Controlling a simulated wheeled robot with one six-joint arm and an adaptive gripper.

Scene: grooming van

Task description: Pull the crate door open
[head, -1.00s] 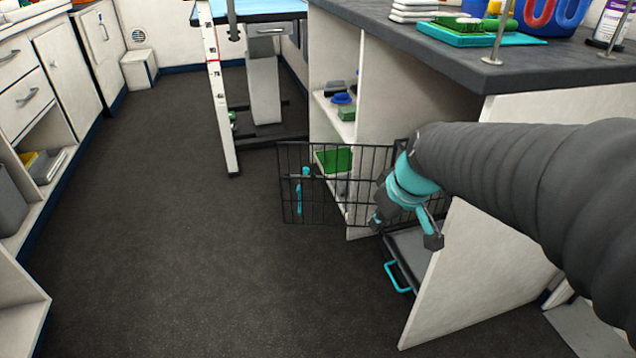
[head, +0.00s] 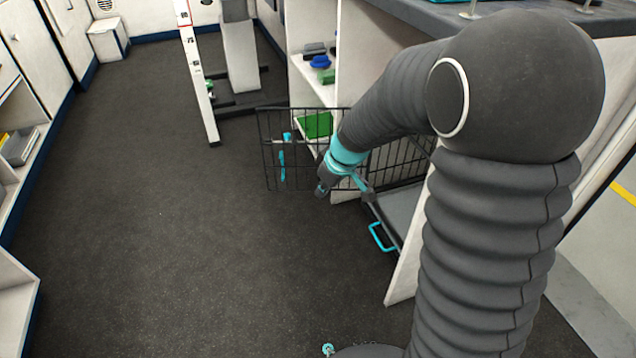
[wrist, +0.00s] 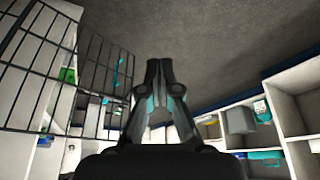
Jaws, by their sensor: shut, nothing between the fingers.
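The crate door (head: 270,152) is a black wire grid with a teal latch piece (head: 283,160). It stands swung out from the opening under the counter, reaching left across the front of the shelves. In the wrist view the door (wrist: 42,65) fills the left side. My gripper (head: 321,192) is on the near side of the door, low over the aisle, and hides part of the wire. In the wrist view my gripper (wrist: 158,66) has its fingertips together with nothing between them, apart from the wires.
A grey crate tray (head: 402,212) with a teal handle (head: 381,238) lies at the opening beside a white side panel (head: 403,285). Shelves (head: 310,80) stand behind the door. The dark floor (head: 150,220) to the left is clear.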

